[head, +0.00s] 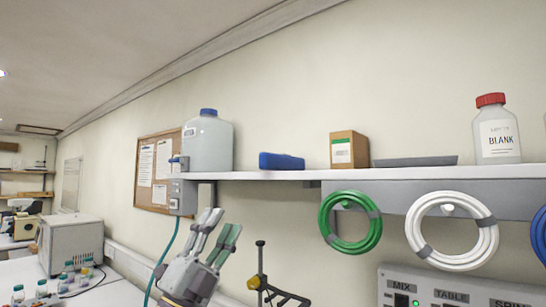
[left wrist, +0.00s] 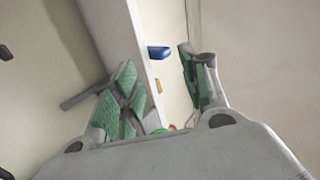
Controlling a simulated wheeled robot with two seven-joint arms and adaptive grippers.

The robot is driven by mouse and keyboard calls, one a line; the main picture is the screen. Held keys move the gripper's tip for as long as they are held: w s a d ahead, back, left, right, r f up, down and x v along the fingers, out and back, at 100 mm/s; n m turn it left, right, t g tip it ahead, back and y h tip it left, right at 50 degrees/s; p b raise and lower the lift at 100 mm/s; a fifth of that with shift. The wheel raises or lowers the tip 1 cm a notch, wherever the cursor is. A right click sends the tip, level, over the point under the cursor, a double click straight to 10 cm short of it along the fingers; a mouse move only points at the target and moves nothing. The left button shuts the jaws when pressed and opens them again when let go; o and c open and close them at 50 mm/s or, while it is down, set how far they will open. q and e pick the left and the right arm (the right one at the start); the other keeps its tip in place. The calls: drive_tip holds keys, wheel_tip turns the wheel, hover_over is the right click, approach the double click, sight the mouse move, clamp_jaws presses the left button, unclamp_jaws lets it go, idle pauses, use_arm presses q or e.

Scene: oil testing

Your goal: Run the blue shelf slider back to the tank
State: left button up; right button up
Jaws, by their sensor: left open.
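The blue shelf slider (head: 282,161) sits on the white wall shelf (head: 300,175), apart from the tank. The tank (head: 208,143) is a translucent grey jug with a blue cap at the shelf's left end. My left gripper (head: 223,226) is open and empty, below the shelf and left of the slider, fingers pointing up. In the left wrist view, the slider (left wrist: 158,53) shows beyond and between the open fingers (left wrist: 160,85), apart from them. My right gripper is not in view.
A cardboard box (head: 349,150), a grey flat piece (head: 415,161) and a red-capped BLANK bottle (head: 497,130) stand on the shelf. Green (head: 350,222) and white (head: 451,230) hose coils hang below. A grey valve box (head: 180,190) with a teal hose hangs under the tank.

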use_arm(q)
drive_tip(key=s+d+r+m+g+h, duration=0.3)
drive_tip(key=d+r+m+g, duration=0.15)
drive_tip(key=m+g, duration=0.45)
drive_tip(key=s+d+r+m+g+h, duration=0.2)
drive_tip(key=d+r+m+g+h, duration=0.15)
drive_tip(key=d+m+g, duration=0.5)
drive_tip(key=m+t+y, duration=0.2)
drive_tip(key=t+y, duration=0.7)
drive_tip(key=y, duration=0.4)
approach(273, 154)
drive_tip(key=a, duration=0.2)
drive_tip(key=shift+s+a+f+h, duration=0.1)
drive_tip(key=shift+s+a+h, duration=0.05)
drive_tip(key=shift+s+h, duration=0.15)
drive_tip(key=shift+p+x, duration=2.55)
drive_tip(key=shift+x, duration=4.35)
clamp_jaws()
